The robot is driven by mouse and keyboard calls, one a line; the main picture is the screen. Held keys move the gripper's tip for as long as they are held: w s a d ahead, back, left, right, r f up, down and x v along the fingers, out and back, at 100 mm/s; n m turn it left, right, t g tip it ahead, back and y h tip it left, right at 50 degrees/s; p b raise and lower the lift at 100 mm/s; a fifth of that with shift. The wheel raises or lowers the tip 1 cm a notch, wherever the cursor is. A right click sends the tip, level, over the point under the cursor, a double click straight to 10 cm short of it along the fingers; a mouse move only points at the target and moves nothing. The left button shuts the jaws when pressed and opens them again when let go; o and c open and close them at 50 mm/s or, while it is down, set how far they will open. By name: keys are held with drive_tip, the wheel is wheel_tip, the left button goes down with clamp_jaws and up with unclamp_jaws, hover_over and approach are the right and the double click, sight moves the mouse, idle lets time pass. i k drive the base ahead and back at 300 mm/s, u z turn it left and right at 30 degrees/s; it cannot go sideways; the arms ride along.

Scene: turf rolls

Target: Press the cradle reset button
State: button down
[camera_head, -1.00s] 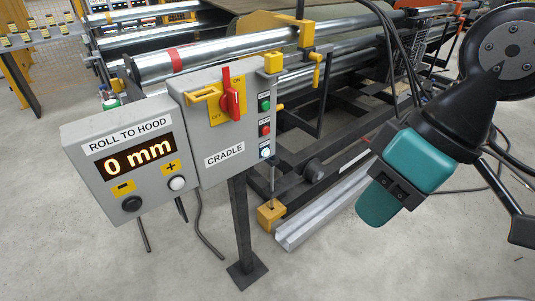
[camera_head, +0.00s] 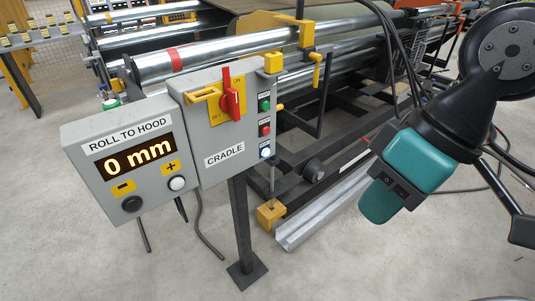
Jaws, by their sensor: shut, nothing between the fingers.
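The grey cradle box (camera_head: 222,160) stands on a dark post left of centre. On its right edge are a green button (camera_head: 264,104), a red button (camera_head: 264,130) and a white button (camera_head: 265,152), one below another. Their small labels are too small to read. My gripper (camera_head: 378,207), with teal fingers, is shut and empty. It hangs well right of the buttons, tilted down-left, touching nothing.
A grey display box (camera_head: 120,155) reading "0 mm" joins the cradle box on the left, with a black and a white button. Behind are steel rollers (camera_head: 230,47) and a dark frame. A metal channel (camera_head: 325,210) lies on the floor below. Open floor lies in front.

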sight(266, 152)
drive_tip(key=k, duration=0.5)
drive_tip(key=u, duration=2.05)
drive_tip(key=i, duration=1.4)
drive_tip(key=z, duration=2.2)
